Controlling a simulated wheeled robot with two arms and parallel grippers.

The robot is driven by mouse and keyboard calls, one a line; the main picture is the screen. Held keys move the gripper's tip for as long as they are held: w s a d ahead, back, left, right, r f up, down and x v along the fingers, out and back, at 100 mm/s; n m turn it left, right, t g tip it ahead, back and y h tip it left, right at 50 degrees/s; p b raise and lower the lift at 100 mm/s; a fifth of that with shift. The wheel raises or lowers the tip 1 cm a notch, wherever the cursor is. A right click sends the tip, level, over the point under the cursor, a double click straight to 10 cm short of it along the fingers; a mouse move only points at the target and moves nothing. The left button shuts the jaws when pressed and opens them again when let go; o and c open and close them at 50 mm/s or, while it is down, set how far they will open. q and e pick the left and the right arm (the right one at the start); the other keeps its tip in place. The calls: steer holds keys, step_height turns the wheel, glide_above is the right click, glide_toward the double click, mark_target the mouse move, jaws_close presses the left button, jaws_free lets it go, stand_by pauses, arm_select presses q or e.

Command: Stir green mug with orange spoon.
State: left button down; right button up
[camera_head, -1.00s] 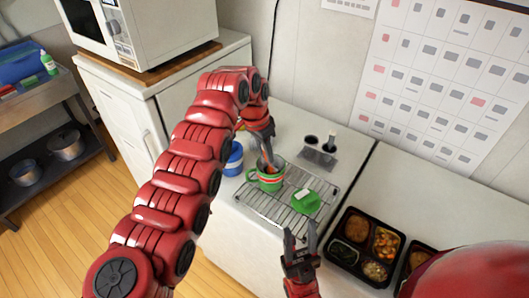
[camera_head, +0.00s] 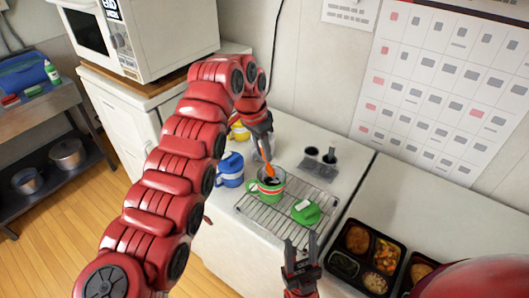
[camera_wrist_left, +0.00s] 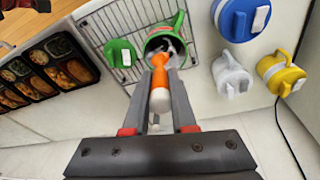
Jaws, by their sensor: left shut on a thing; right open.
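The green mug (camera_head: 254,188) with red and white bands stands upright on a wire rack; it also shows in the left wrist view (camera_wrist_left: 180,20). The orange spoon (camera_head: 270,173) leans in the mug, its lower end inside the opening. In the left wrist view the spoon (camera_wrist_left: 161,72) has a pale handle end. My left gripper (camera_head: 267,158) is above the mug, shut on the spoon's handle. The spoon's tip is mostly hidden by the mug. My right gripper (camera_head: 301,246) is open and empty, in front of the rack.
A green lid (camera_head: 305,212) lies on the wire rack (camera_head: 262,217) beside the mug. A blue mug (camera_head: 230,172), a yellow mug (camera_head: 239,131) and a grey-white mug (camera_wrist_left: 231,72) stand nearby. Bento trays (camera_head: 343,266) lie at right. Dark cups (camera_head: 311,152) stand behind.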

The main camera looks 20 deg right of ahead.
stand_by(0.3)
arm_select(q)
step_height(320, 180, up, 5)
steer(key=p, duration=0.3)
steer(key=shift+r, duration=0.1)
stand_by(0.5)
